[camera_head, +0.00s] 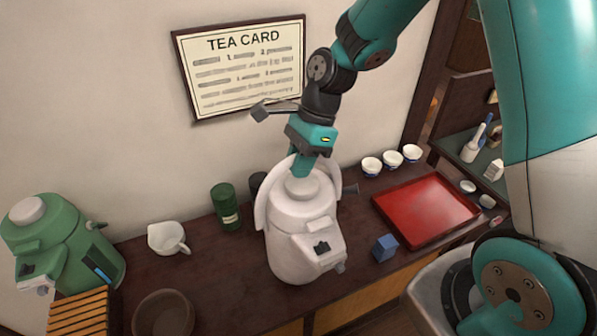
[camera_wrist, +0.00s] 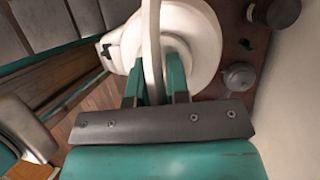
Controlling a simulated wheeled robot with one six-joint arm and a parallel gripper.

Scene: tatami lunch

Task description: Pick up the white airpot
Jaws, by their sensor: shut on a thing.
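The white airpot (camera_head: 290,240) is upright at the middle of the dark counter, with its spout side facing the front right. Its carrying handle (camera_head: 262,200) arches up over the lid. My gripper (camera_head: 303,165) comes down from above and is shut on the top of this handle. In the wrist view, the handle (camera_wrist: 151,40) passes between the two teal fingers of my gripper (camera_wrist: 155,85), with the airpot's round white body (camera_wrist: 200,40) beyond. I cannot tell whether the airpot's base touches the counter.
A green canister (camera_head: 226,208) and a white pitcher (camera_head: 168,238) stand left of the airpot. A green airpot (camera_head: 60,235) is at far left, near a brown bowl (camera_head: 163,315). A blue cube (camera_head: 384,247), red tray (camera_head: 425,208) and white bowls (camera_head: 392,160) lie right.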

